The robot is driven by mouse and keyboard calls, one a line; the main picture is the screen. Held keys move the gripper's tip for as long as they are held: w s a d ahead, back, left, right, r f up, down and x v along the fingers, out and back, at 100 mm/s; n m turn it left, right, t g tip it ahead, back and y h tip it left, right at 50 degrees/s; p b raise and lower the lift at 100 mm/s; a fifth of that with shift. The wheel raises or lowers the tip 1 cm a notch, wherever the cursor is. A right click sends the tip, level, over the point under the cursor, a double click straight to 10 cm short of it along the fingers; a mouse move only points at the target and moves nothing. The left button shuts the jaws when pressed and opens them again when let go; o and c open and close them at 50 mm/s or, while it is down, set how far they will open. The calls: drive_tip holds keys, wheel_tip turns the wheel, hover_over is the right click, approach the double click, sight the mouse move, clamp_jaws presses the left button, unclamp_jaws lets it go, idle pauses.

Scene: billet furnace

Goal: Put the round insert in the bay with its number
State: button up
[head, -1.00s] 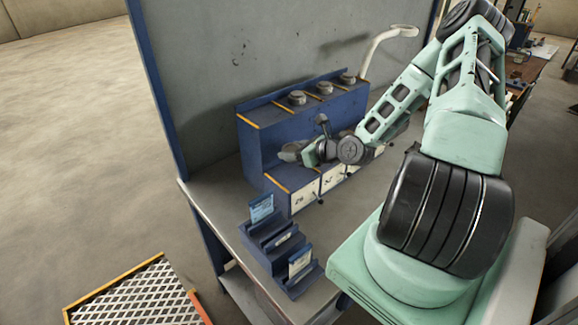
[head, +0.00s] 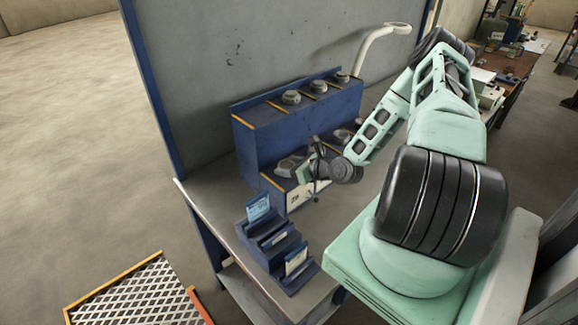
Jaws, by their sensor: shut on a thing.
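My gripper (head: 312,178) is shut, at the front of a blue two-level stand (head: 247,145) on the workbench. A grey round piece (head: 288,166) shows just left of the jaws, low over the lower level; I take it as the round insert. The jaws and wrist hide much of it, and I cannot tell whether it touches the stand. White number labels are on the lower level's front; the leftmost label (head: 297,198) shows, too small to read surely. The labels to its right are hidden by my arm.
Several grey round pieces (head: 291,97) stand on the upper level, split by orange strips. A small blue stepped holder (head: 255,240) with cards stands in front on the bench (head: 205,195). A white curved arm (head: 368,45) rises behind. A mesh platform (head: 135,295) is at lower left.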

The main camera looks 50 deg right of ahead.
drive_tip(key=shift+f, duration=0.15)
drive_tip(key=o, duration=1.5)
